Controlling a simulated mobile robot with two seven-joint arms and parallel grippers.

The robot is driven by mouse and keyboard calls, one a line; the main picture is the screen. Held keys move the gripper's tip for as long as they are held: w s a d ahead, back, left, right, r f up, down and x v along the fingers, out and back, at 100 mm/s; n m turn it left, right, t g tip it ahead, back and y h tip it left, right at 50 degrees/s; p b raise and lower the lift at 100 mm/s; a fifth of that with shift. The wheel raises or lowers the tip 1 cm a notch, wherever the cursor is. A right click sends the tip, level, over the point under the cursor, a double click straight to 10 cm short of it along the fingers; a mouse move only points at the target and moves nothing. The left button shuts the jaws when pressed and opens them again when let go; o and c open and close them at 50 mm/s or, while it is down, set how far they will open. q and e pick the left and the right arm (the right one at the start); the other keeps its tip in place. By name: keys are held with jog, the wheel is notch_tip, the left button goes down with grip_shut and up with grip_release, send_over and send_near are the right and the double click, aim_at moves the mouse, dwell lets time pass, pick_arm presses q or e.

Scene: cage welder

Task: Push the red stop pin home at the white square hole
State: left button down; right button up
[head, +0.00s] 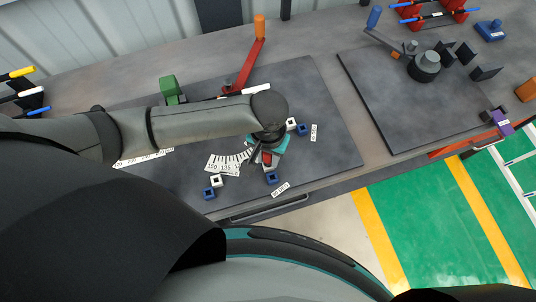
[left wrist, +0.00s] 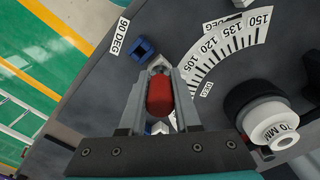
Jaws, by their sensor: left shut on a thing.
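My left gripper (head: 264,163) is shut on the red stop pin (left wrist: 160,94) and points down over the left dark plate. The pin also shows as a small red patch in the head view (head: 267,158). In the left wrist view a white square block (left wrist: 159,64) lies just past the fingertips, beside a blue square block (left wrist: 143,48) near the 90 DEG label (left wrist: 120,36). The fingers partly cover the white block, and I cannot tell whether the pin's tip is in its hole. That blue block (head: 272,178) also shows in the head view. My right gripper is out of view.
The white angle scale (left wrist: 232,42) lies beside the gripper. A black post with a white 20 MM collar (left wrist: 275,127) stands close by. More white (head: 216,180) and blue (head: 208,193) blocks sit on the plate (head: 330,100). A red lever (head: 245,70) stands behind.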

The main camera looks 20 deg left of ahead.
pick_arm(q)
jog(key=shift+f, duration=0.15)
jog(key=c, duration=0.5)
grip_release()
jog(key=shift+c, duration=0.2)
notch_tip(320, 180, up, 15)
jog(key=p, duration=0.3)
